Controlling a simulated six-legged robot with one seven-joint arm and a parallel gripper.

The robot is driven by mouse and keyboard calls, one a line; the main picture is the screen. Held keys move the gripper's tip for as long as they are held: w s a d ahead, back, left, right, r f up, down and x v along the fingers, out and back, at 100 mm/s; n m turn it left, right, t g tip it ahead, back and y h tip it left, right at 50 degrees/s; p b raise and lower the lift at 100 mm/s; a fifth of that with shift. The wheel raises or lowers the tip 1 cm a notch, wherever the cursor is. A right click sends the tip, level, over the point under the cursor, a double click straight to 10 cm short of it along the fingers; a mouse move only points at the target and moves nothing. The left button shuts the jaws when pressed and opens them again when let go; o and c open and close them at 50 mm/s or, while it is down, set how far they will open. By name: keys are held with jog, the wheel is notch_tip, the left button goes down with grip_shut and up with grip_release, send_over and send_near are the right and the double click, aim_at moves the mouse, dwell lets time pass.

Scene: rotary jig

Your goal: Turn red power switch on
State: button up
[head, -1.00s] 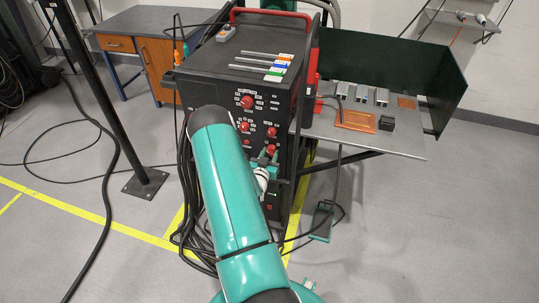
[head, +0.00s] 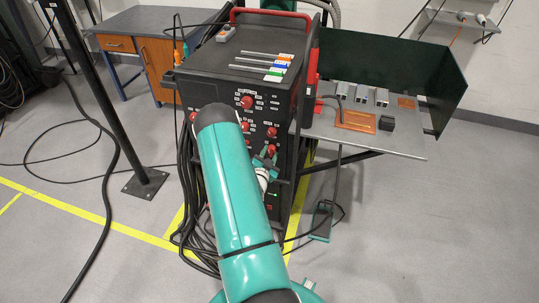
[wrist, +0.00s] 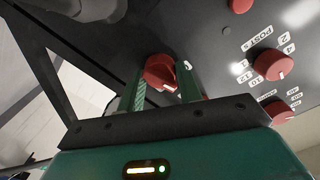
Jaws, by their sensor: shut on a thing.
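The black machine cabinet (head: 240,80) carries red knobs on its front panel. In the wrist view, a red rotary switch (wrist: 159,71) with a pale pointer mark sits between the green fingers of my gripper (wrist: 162,82). The fingers are shut on it, one on each side. Its label is not readable here. In the head view my gripper (head: 264,162) is against the lower right part of the panel, and my arm hides much of the panel's lower left.
Other red knobs (wrist: 273,64) with white number labels lie to the right in the wrist view. A grey side table (head: 400,142) with a green screen stands right of the cabinet. Black cables (head: 200,215) and a foot pedal (head: 321,220) lie on the floor.

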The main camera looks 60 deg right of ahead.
jog(key=m, duration=0.5)
jog(key=shift+m, duration=0.4)
jog(key=m, duration=0.5)
jog(key=shift+m, duration=0.4)
jog(key=o, duration=1)
jog(key=shift+a, duration=0.1)
jog(key=a, duration=0.4)
jog(key=s+a, duration=0.1)
jog(key=a, duration=0.4)
jog(key=s+a, duration=0.1)
jog(key=a, duration=0.3)
jog(key=shift+a, duration=0.25)
